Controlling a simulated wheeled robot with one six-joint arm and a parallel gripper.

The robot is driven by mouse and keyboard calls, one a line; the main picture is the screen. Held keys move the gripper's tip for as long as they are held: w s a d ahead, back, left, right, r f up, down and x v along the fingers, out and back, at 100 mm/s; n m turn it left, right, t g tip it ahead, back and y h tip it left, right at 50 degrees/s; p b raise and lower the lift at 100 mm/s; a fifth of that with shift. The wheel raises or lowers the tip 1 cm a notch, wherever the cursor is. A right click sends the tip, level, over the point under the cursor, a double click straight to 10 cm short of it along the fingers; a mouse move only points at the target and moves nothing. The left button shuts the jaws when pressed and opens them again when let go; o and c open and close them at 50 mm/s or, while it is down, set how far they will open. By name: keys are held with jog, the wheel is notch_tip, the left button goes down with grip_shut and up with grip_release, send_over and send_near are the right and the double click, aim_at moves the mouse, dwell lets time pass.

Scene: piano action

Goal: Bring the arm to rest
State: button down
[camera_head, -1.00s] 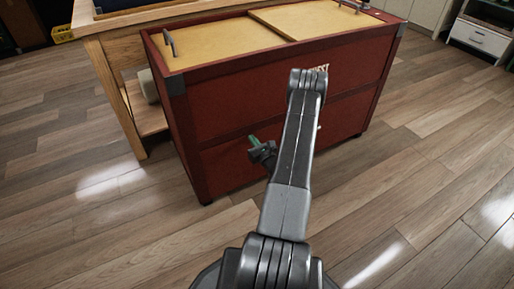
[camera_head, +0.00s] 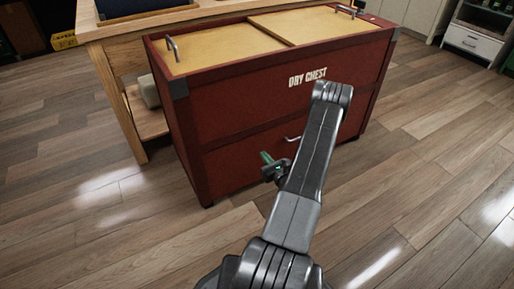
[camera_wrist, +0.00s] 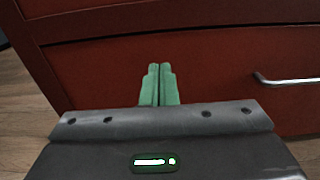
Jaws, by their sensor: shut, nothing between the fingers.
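My gripper (camera_wrist: 159,80) has green fingers that are pressed together with nothing between them. In the wrist view it points at the red front of the dry chest (camera_wrist: 115,65). In the head view the gripper (camera_head: 267,158) shows as a small green tip beside my grey arm, in front of the chest (camera_head: 235,110). My arm rises from the bottom middle of the head view and is bent at the elbow. It covers part of the chest's front. I cannot tell how far the fingertips are from the chest.
A metal handle (camera_wrist: 288,80) sticks out of the chest's front, right of the gripper. The chest has a tan top with two handles. A wooden bench (camera_head: 115,60) stands behind it to the left. Wood floor (camera_head: 75,200) is clear on both sides.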

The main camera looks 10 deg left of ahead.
jog(key=shift+v, duration=2.1)
